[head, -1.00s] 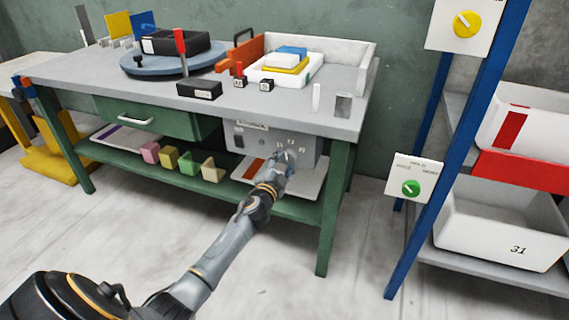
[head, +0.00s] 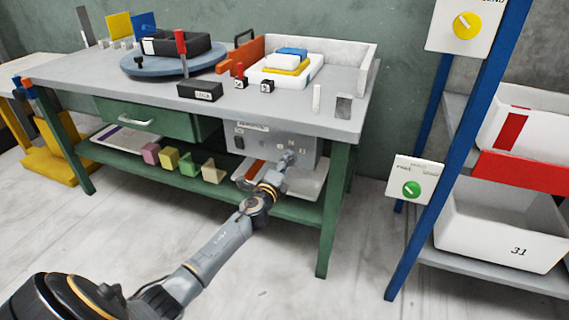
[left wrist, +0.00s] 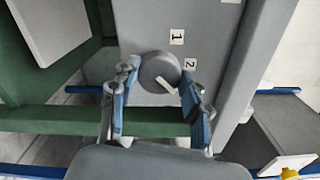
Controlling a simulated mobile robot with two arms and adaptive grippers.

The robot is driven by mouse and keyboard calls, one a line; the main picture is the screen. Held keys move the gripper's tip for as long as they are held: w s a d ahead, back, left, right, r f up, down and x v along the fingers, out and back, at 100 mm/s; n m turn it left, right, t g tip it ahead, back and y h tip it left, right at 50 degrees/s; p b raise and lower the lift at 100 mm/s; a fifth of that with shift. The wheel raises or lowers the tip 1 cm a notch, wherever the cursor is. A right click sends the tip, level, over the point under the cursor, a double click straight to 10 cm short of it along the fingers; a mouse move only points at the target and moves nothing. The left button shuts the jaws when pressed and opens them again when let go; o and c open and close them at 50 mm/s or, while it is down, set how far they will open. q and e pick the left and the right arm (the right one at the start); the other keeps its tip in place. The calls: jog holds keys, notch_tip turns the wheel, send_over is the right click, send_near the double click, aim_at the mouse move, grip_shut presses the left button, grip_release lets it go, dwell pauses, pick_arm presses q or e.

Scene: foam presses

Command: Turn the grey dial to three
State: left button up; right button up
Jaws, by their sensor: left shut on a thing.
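The grey dial (left wrist: 153,68) is a round knob with a white pointer mark on a grey panel (left wrist: 142,22) under the bench. The labels 1 (left wrist: 176,37) and 2 (left wrist: 190,64) show beside it. The mark points to the lower right in the left wrist view, past the 2; no 3 can be read there. My left gripper (left wrist: 158,88) is shut on the dial, one finger on each side. In the head view my left gripper (head: 287,159) is at the panel and hides the dial. My right gripper is not in view.
The bench top (head: 130,78) overhangs the panel, and a green leg (head: 336,200) stands just right of it. A lower shelf with a white tray (head: 308,180) is below. A blue rack post (head: 425,190) with a green-dial plate (head: 414,180) stands farther right. Floor in front is clear.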

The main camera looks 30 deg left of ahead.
pick_arm(q)
jog(key=shift+m, duration=1.3)
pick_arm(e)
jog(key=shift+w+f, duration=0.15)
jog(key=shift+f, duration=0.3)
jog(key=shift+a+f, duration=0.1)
pick_arm(q)
jog(key=o, duration=1.1)
jog(key=shift+o, duration=0.2)
jog(key=shift+s, duration=0.1)
jog(key=v, duration=1.1)
jog(key=shift+s+d, duration=0.25)
jog(key=shift+s, duration=0.1)
